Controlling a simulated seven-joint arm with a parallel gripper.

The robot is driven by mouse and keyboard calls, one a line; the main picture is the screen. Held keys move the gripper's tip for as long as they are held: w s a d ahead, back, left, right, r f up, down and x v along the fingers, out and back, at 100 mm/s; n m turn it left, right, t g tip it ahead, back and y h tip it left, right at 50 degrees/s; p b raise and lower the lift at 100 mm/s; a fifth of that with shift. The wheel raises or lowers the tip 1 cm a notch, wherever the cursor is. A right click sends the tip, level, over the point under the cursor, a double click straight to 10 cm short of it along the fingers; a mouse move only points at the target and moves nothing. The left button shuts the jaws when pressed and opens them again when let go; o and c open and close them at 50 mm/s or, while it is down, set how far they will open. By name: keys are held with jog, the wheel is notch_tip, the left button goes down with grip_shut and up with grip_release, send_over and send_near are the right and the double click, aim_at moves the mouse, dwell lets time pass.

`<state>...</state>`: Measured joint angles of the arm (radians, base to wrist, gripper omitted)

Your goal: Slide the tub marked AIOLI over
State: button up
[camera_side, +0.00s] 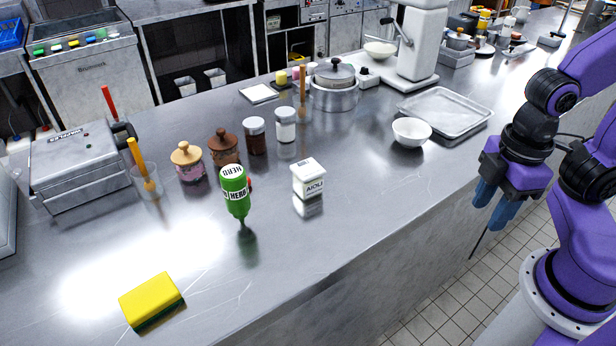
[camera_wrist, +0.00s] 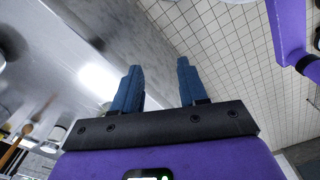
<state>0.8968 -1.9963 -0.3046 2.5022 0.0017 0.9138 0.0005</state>
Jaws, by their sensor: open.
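The AIOLI tub (camera_side: 308,178) is a small white square container with a white lid and dark lettering. It stands upright on the steel counter, right of the green HERB bottle, in the side view. I cannot make it out in the wrist view. My gripper (camera_side: 492,203) hangs beyond the counter's front edge at the right, well apart from the tub, with its blue fingers pointing down. In the wrist view my gripper (camera_wrist: 160,88) has its two blue fingers spread apart with nothing between them; the counter edge and floor tiles show beyond.
The green HERB bottle (camera_side: 235,192) stands close left of the tub, cap down. Jars (camera_side: 286,125) stand behind it. A white bowl (camera_side: 411,132) and metal tray (camera_side: 446,111) lie to the right. A yellow sponge (camera_side: 151,300) lies front left. Counter right of the tub is clear.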

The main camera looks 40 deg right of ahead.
aim_at(307, 172)
dwell(0.4)
jog(key=shift+w+a, duration=0.1)
jog(key=c, duration=0.7)
jog(key=shift+n, duration=0.8)
jog(key=w+a, duration=0.1)
jog(key=w, duration=0.2)
jog(key=w+a, duration=0.2)
jog(key=w, duration=0.1)
jog(key=w+a, duration=0.1)
jog(key=w, duration=0.2)
jog(key=shift+w+a, duration=0.15)
jog(key=shift+w, duration=0.15)
grip_shut()
jog(key=w+d+f+n+y, duration=0.1)
jog(key=w+d+f+n, duration=0.15)
jog(key=w, duration=0.95)
jog(key=w+d+f+n+y, duration=0.1)
jog(key=w+f, duration=0.2)
jog(key=w, duration=0.9)
jog(key=a, duration=0.7)
jog(key=a+f, duration=0.1)
jog(key=a, duration=0.3)
jog(key=shift+s+a+f, duration=0.1)
jog(key=shift+s+a, duration=0.05)
jog(key=shift+a, duration=0.15)
jog(key=shift+s+f, duration=0.1)
jog(key=shift+f, duration=0.35)
